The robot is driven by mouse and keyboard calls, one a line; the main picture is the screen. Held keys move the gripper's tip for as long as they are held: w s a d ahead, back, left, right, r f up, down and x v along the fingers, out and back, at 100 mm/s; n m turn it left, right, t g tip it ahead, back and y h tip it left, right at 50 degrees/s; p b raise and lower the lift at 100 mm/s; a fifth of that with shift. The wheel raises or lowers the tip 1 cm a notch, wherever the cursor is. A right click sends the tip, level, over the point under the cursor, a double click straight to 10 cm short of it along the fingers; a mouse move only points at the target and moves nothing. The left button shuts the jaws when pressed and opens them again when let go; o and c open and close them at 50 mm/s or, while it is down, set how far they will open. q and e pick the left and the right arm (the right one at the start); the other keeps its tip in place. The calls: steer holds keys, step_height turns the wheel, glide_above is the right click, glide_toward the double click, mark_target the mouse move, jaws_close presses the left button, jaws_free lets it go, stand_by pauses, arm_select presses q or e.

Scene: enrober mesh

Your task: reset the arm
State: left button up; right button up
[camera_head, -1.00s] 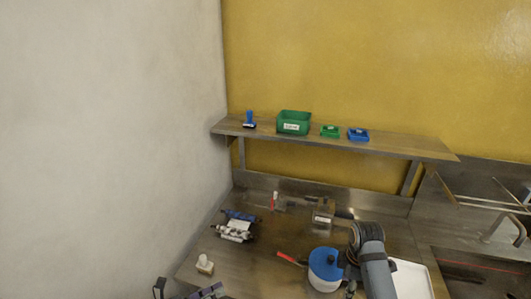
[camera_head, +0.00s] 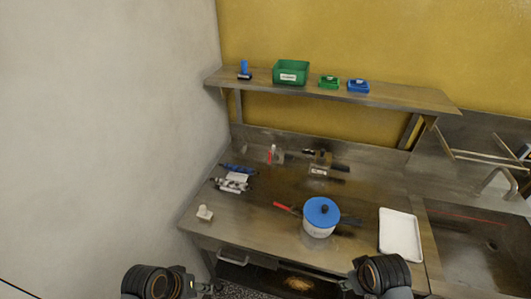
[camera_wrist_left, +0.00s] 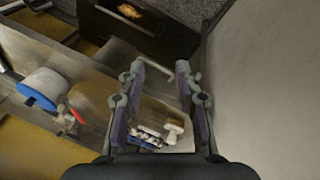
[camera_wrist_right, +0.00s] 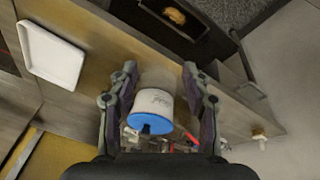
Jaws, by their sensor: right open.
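My left gripper (camera_wrist_left: 160,72) is open and empty in the left wrist view, its two fingers apart with the bench and its front beyond them. In the head view my left arm (camera_head: 155,282) shows at the bottom left, in front of the bench. My right gripper (camera_wrist_right: 160,75) is open in the right wrist view. A white pot with a blue lid (camera_wrist_right: 155,108) shows between its fingers, some way beyond them. In the head view my right arm (camera_head: 382,275) is at the bottom, in front of the bench edge, apart from the pot (camera_head: 320,222).
The steel bench (camera_head: 265,228) holds a white tray (camera_head: 400,235), a red-handled tool (camera_head: 287,209), wrapped packs (camera_head: 232,182) and a small white object (camera_head: 204,213). A shelf (camera_head: 400,98) above carries a green bin (camera_head: 291,73) and smaller boxes. An open drawer (camera_head: 280,276) is below.

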arm_select(q)
steer(key=a+r+m+t+y, duration=0.1)
steer(key=a+r+m+y, duration=0.25)
steer(key=a, duration=0.25)
steer(key=s+a+f+g+b, duration=0.1)
steer(key=s+f+b, duration=0.15)
steer(key=f, duration=1.45)
steer(key=s+a+f+g+b, duration=0.15)
steer(key=f+b, duration=0.25)
steer(key=f, duration=1.4)
arm_select(e)
steer(key=s+d+f+m, duration=0.1)
steer(key=s+f, duration=0.2)
steer(key=f, duration=1.4)
steer(key=s+d+f+m, duration=0.1)
steer(key=s+d+f, duration=0.15)
steer(key=f, duration=1.45)
arm_select(q)
steer(key=s+a+f+n+b, duration=0.1)
steer(key=s+f+b, duration=0.2)
steer(key=s+f, duration=1.4)
steer(key=shift+s+f+b, duration=0.25)
steer(key=shift+s+b, duration=0.15)
arm_select(e)
steer(key=s+f+g, duration=0.1)
steer(key=s+f, duration=1.6)
steer(key=shift+s+f+m+g, duration=0.3)
steer(key=shift+s+f+g, duration=0.05)
steer(key=shift+s+g, duration=0.05)
